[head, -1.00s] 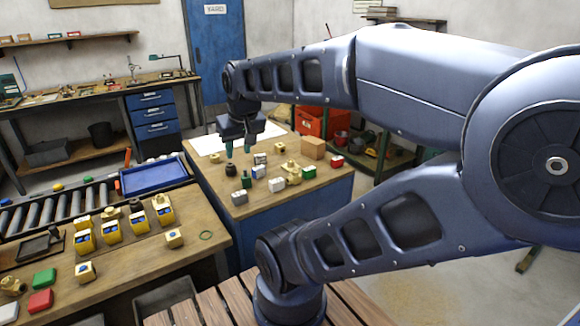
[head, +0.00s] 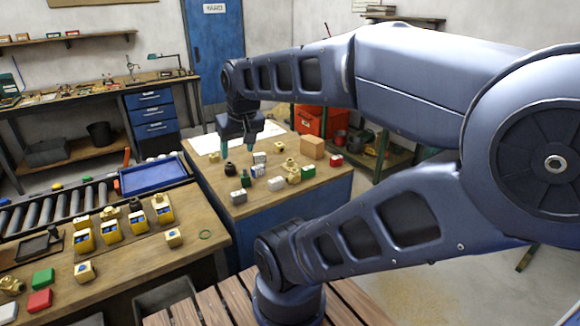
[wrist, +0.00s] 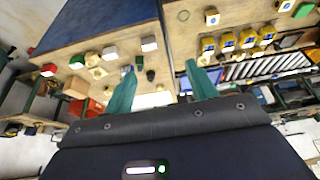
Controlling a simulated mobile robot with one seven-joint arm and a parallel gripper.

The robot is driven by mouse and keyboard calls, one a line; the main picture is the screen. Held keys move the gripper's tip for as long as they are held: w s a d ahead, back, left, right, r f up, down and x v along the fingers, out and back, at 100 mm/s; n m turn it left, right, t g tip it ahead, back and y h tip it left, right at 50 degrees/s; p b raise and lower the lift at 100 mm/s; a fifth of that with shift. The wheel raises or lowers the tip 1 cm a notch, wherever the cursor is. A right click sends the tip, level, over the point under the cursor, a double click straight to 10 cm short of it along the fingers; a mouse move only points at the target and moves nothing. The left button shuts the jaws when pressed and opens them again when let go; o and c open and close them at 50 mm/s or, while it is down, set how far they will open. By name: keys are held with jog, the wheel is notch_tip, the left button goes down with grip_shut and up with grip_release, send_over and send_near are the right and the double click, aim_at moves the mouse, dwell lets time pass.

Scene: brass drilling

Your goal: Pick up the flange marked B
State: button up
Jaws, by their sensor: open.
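A smaller brass piece (head: 215,155) is at the table's left. No letter B is legible on any of them. My gripper (head: 238,155) is open and empty above the table, left of the brass cluster, fingers pointing down.
Around the flanges are a green piece (head: 245,182), a white block (head: 276,184), a grey block (head: 239,196), a dark round part (head: 230,169), a tan box (head: 312,148) and a red block (head: 336,160). A bench with yellow holders (head: 111,231) and a blue tray (head: 152,177) is at the left.

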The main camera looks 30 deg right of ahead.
jog(key=w+d+f+m+y, duration=0.2)
jog(key=w+d, duration=0.3)
jog(key=w, duration=0.6)
jog(key=m+g+h, duration=0.1)
jog(key=m+h, duration=0.4)
jog(key=m, duration=0.1)
send_over(290, 165)
jog(key=s, duration=0.1)
notch_tip(290, 165, down, 22)
jog(key=shift+f, duration=0.15)
jog(key=shift+a+x, duration=0.25)
jog(key=shift+x, duration=1.25)
jog(key=shift+a+x, duration=0.2)
jog(key=shift+x, duration=1.3)
jog(key=shift+w+f, duration=0.1)
grip_shut()
